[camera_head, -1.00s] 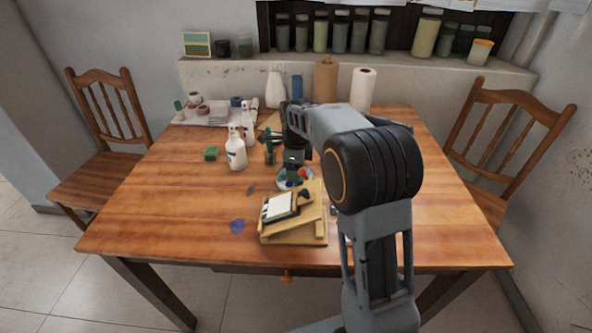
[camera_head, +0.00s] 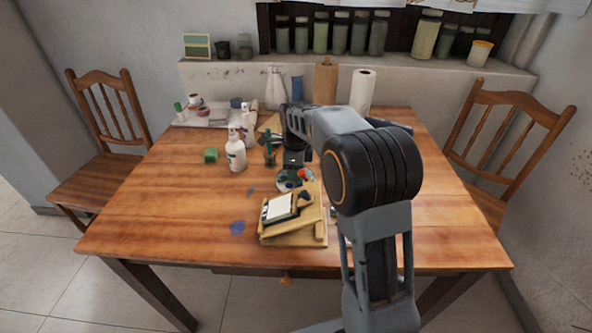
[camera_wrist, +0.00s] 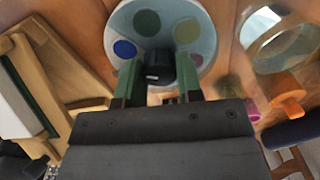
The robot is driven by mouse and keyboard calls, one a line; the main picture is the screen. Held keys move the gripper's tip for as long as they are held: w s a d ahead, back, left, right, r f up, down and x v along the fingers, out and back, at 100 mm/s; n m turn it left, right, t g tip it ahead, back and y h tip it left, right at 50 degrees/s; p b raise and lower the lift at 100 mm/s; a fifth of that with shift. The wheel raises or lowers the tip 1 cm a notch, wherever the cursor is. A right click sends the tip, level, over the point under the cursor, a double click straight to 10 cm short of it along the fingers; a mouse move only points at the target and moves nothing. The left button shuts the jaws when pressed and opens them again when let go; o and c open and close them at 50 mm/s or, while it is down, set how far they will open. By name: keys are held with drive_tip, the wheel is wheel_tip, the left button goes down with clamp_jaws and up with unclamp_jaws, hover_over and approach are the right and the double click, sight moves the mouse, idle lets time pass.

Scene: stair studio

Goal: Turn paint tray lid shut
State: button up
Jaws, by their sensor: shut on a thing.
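In the head view the paint tray (camera_head: 284,186) sits on the table behind the wooden easel, partly hidden by my gripper. A black knob (camera_wrist: 158,66), seemingly the lid's, stands at the tray's near middle. My gripper (camera_wrist: 158,78) has its two green-padded fingers on either side of the knob and is shut on it. In the head view my gripper (camera_head: 294,160) points down over the tray. How far the lid is turned cannot be told.
A small wooden easel with a white pad (camera_head: 281,207) stands close in front of the tray. A clear round vessel (camera_wrist: 280,38) and an orange object (camera_wrist: 285,93) lie right in the wrist view.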

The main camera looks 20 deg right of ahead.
drive_tip(key=n+p, duration=0.3)
drive_tip(key=n, duration=0.1)
drive_tip(key=shift+r+n, duration=0.15)
drive_tip(key=shift+n, duration=0.25)
drive_tip(key=n+p, duration=0.2)
drive_tip(key=n, duration=0.3)
drive_tip(key=shift+p, duration=0.4)
drive_tip(key=n+p, duration=0.1)
drive_tip(key=n, duration=0.4)
drive_tip(key=shift+n+p, duration=0.4)
drive_tip(key=n+p, duration=0.1)
drive_tip(key=n, duration=0.3)
drive_tip(key=shift+n, duration=0.6)
drive_tip(key=o, duration=0.9)
